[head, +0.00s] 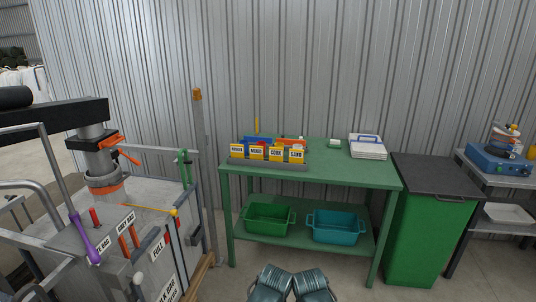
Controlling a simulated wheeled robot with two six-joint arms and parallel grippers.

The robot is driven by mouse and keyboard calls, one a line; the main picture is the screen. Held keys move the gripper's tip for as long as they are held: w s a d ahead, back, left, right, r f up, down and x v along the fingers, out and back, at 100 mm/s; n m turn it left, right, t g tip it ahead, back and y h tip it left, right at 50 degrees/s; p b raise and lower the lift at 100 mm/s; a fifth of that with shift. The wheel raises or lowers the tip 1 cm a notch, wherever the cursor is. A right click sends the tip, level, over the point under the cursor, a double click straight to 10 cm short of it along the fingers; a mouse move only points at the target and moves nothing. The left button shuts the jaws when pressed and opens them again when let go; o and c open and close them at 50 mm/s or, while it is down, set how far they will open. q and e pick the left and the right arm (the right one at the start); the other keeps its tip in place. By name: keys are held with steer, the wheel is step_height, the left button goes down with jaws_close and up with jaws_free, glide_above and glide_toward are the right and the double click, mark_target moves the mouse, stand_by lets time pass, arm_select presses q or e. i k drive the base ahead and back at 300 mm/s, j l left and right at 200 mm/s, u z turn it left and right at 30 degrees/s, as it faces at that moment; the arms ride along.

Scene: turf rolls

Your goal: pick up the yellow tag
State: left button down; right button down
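Several yellow tags with white lettered labels stand in a row in a grey holder (268,163) at the left front of the green table (335,172). From left to right they include a leftmost yellow tag (237,155), a second yellow tag (257,157), a third yellow tag (276,158) and a rightmost yellow tag (297,159). The small print is hard to read. I cannot tell which one the task names.
Blue and orange bins stand behind the tags, and white trays (368,152) lie at the table's right. Green (268,219) and teal (335,228) tubs sit on the lower shelf. A green bin (424,235) stands right; a grey machine (120,240) fills the left.

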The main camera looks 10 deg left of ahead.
mark_target(276, 153)
steer(key=i, duration=1.4)
steer(key=i+z, duration=0.1)
steer(key=i, duration=1.35)
